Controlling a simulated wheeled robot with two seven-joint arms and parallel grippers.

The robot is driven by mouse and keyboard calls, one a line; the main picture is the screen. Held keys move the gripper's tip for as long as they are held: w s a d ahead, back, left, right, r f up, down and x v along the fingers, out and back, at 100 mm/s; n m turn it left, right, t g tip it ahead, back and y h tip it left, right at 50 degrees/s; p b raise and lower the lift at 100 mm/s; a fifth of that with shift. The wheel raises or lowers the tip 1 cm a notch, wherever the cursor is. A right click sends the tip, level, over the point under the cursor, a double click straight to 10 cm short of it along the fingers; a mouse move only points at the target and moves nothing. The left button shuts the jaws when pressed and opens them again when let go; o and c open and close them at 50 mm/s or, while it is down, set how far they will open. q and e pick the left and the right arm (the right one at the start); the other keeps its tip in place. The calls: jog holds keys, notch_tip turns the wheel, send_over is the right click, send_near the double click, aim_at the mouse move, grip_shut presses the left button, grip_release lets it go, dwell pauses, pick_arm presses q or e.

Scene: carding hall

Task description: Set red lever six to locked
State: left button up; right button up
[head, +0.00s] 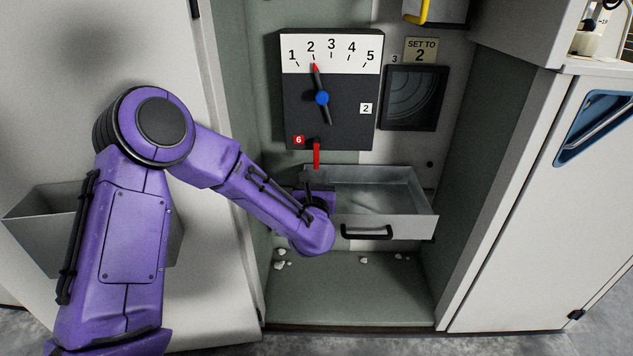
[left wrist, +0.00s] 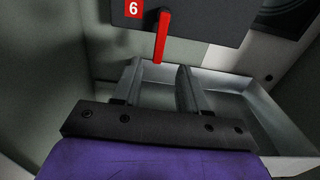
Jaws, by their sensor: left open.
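The red lever (head: 316,155) sits at the lower edge of the dark dial panel (head: 348,132), beside a red label marked 6 (head: 299,140). It hangs downward from its pivot. In the left wrist view the lever (left wrist: 162,38) hangs just beyond the fingertips, between their lines. My left gripper (head: 308,187) is below the lever, over the left side of the open drawer. In the left wrist view its two fingers (left wrist: 158,80) are apart with nothing between them. No locked mark is readable near the lever. My right gripper is not in view.
The open grey drawer (head: 387,228), with a black handle, juts out below the panel. The dial's pointer (head: 322,98) is at 2, and a plate (head: 420,50) reads "SET TO 2". Cabinet walls flank the recess. White fluff lies on its floor (head: 350,290).

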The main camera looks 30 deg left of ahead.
aim_at(316, 159)
pick_arm(q)
jog(key=b+x, duration=0.1)
jog(key=x, duration=0.8)
jog(key=shift+w+a+b, duration=0.15)
jog(key=shift+b, duration=0.25)
jog(key=shift+w+a+r, duration=0.1)
jog(key=shift+w+a, duration=0.2)
jog(key=shift+w, duration=0.2)
grip_shut()
